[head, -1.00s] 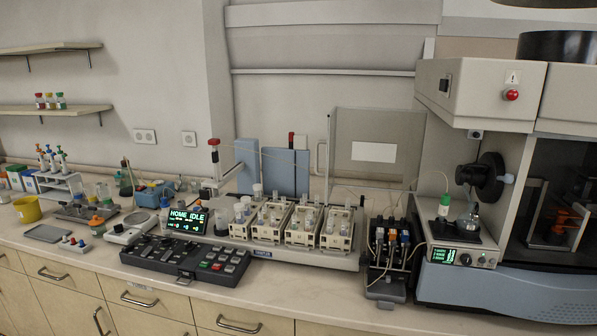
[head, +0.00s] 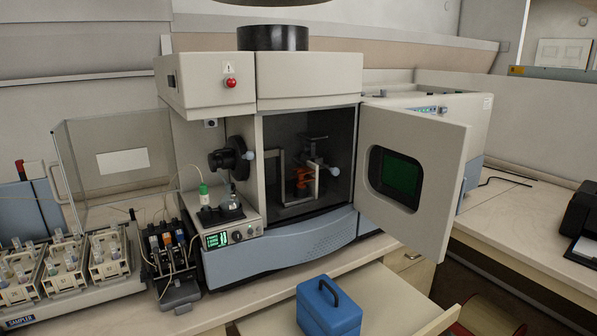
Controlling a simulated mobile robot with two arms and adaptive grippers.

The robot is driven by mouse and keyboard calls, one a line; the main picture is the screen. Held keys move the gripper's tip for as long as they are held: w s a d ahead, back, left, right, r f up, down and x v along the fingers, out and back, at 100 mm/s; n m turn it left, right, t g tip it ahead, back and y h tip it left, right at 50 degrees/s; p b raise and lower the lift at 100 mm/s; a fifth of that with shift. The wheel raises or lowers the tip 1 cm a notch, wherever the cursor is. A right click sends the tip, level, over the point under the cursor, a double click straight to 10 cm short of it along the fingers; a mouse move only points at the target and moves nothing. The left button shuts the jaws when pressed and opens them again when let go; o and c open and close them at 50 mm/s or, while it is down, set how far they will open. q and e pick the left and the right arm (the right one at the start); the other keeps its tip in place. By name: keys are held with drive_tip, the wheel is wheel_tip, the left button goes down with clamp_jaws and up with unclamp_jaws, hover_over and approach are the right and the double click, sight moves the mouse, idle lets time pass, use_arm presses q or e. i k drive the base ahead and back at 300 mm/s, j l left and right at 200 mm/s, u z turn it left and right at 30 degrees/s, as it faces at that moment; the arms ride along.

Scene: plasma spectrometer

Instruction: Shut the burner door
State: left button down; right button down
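The burner door (head: 420,168) is a light grey panel with a dark green-tinted window (head: 397,176). It hangs wide open on the right side of the burner compartment (head: 300,160) of the spectrometer (head: 185,85). Inside the dark compartment I see an orange part (head: 302,178) and a pale bracket. The door's free edge points toward me and to the right, out over the bench front. Neither of my grippers is in the head view.
A pulled-out drawer (head: 390,300) and a blue box with a black handle (head: 328,308) are below the door in front. An autosampler with racks (head: 75,265) stands left. A black device (head: 582,222) sits on the right bench.

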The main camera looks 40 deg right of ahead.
sight(410, 182)
drive_tip(key=l, duration=1)
drive_tip(key=k+l, duration=0.15)
drive_tip(key=l, duration=1.8)
drive_tip(key=k+l, duration=0.15)
drive_tip(key=l, duration=0.85)
drive_tip(key=i+u, duration=0.05)
